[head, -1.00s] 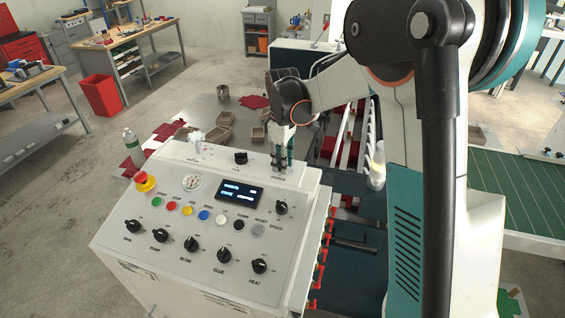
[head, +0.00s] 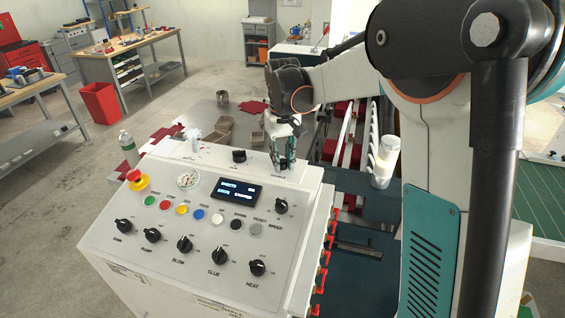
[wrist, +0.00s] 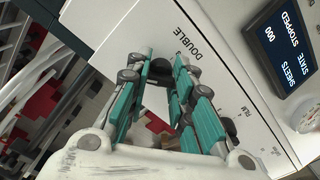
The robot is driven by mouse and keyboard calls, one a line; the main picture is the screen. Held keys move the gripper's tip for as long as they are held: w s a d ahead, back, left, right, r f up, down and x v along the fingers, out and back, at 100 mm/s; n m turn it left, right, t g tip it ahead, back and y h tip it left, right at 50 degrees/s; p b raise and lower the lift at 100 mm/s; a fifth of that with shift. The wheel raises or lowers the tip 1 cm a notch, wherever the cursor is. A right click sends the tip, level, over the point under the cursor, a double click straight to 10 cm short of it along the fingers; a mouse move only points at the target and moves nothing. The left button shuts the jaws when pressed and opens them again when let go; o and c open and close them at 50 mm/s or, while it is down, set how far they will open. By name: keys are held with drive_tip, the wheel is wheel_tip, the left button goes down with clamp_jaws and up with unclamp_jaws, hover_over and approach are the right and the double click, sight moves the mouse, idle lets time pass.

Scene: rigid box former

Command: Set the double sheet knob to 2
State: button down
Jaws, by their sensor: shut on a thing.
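The double sheet knob is mostly hidden between my fingers. A dark bit of it (wrist: 159,69) shows between the fingertips in the wrist view, beside the printed word DOUBLE (wrist: 188,43). My gripper (head: 284,166) points down at the back right of the white control panel (head: 150,236). Its teal-padded fingers (wrist: 163,66) are closed around the knob in the wrist view. The knob's pointer and its number marks cannot be read clearly.
A second black knob (head: 239,156) stands left of my gripper on the same ledge. The display (head: 237,191) reads STOPPED. Several knobs and coloured buttons fill the sloping front. A red emergency button (head: 136,177) is at the left. A white bottle (head: 385,160) stands to the right.

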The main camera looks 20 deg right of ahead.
sight(283, 159)
drive_tip(key=m+b, duration=0.1)
drive_tip(key=m, duration=0.5)
drive_tip(key=shift+b, duration=0.4)
drive_tip(key=shift+m, duration=0.3)
drive_tip(key=c, duration=1.4)
unclamp_jaws()
drive_tip(key=shift+o, duration=0.2)
drive_tip(key=shift+r, duration=0.1)
wheel_tip(283, 159, up, 12)
